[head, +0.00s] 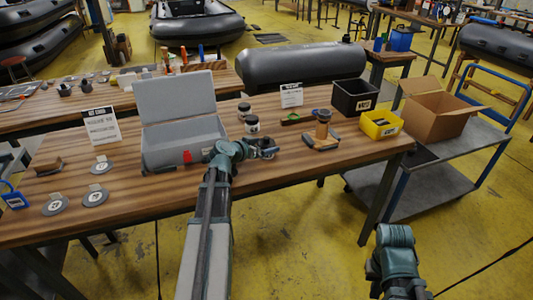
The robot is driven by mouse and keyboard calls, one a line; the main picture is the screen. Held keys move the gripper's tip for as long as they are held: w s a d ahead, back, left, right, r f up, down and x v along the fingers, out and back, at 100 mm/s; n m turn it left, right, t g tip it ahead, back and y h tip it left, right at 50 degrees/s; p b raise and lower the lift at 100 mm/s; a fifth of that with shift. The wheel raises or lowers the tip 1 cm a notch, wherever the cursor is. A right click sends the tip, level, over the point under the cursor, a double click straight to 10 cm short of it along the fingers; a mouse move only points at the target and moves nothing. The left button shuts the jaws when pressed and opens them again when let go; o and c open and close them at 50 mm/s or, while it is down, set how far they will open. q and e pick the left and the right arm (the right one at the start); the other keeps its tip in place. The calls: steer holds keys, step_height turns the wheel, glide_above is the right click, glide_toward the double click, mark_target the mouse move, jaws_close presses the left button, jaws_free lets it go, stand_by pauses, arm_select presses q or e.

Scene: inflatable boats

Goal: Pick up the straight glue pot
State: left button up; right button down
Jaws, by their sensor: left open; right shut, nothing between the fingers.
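Two small glue pots with dark lids stand on the wooden workbench (290,165), just right of an open grey case. The nearer pot (251,126) has a pale label and stands upright; the farther pot (244,111) is just behind it. At this size I cannot tell which one is straight-sided. My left gripper (268,150) is open and empty, over the bench in front of and slightly right of the nearer pot, apart from it. My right gripper (408,292) is shut and empty at the bottom edge, over the floor in front of the bench, partly cut off.
The open grey case (180,145) stands left of the pots. A cardboard box (437,112) rests on a cart. Bare bench lies between gripper and spool.

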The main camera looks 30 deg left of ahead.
arm_select(q)
steer(key=shift+x, duration=1.05)
steer(key=shift+s, duration=0.1)
arm_select(e)
steer(key=shift+f, duration=0.4)
arm_select(q)
steer(key=c, duration=1.3)
steer(key=shift+r, duration=0.15)
arm_select(e)
steer(key=shift+r, duration=0.1)
